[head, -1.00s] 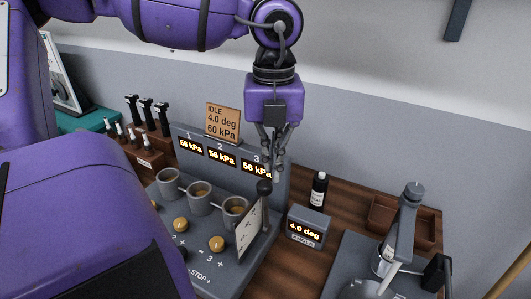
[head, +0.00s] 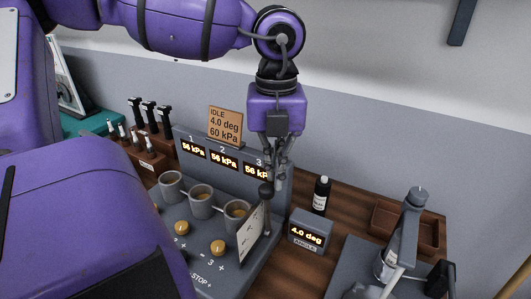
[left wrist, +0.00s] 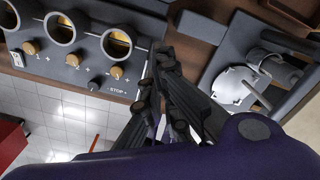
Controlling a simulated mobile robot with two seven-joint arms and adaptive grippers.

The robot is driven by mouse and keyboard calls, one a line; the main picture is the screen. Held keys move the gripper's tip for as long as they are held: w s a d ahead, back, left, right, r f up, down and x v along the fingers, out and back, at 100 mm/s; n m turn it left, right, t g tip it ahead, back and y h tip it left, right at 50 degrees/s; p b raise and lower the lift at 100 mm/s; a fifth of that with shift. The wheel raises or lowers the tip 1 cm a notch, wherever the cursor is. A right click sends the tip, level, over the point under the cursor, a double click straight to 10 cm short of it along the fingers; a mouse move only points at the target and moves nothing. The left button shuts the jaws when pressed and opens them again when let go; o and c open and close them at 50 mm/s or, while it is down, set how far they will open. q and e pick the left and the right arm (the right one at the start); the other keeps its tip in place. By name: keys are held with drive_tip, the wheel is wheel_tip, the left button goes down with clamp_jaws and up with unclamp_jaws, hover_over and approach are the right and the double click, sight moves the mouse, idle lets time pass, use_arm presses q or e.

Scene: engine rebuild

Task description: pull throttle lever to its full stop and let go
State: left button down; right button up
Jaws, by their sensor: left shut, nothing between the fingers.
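The throttle lever (head: 267,191) is a dark rod with a round black knob, standing at the right end of the grey panel (head: 230,277). A white scale plate (head: 251,233) stands beside it. My left gripper (head: 278,184) points down and is shut and empty. Its fingertips are close by the knob, on its right and far side in the head view; I cannot tell whether they touch it. In the left wrist view the dark fingers (left wrist: 158,78) reach over the panel's end and hide the lever. The small display (head: 306,233) reads 4.0 deg. My right gripper is not in view.
Three grey cups (head: 201,199) and several brass knobs (head: 217,248) are on the panel, left of the lever. A dark bottle (head: 321,195) stands behind the small display. A grey stand (head: 408,235) and a brown tray (head: 430,229) are at the right.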

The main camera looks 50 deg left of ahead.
sight(268, 184)
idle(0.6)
use_arm(q)
wheel_tip(268, 184, down, 3)
drive_tip(key=shift+f+b, duration=0.2)
drive_tip(key=shift+b, duration=0.2)
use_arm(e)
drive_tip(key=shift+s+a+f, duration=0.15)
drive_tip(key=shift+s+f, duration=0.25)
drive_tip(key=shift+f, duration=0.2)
use_arm(q)
drive_tip(key=shift+s+d+r+p, duration=0.15)
drive_tip(key=shift+s+p, duration=0.15)
drive_tip(key=shift+s, duration=0.15)
drive_tip(key=shift+s+d+r+p, duration=0.15)
drive_tip(key=shift+s+p, duration=0.1)
drive_tip(key=shift+s, duration=0.35)
drive_tip(key=shift+f, duration=0.2)
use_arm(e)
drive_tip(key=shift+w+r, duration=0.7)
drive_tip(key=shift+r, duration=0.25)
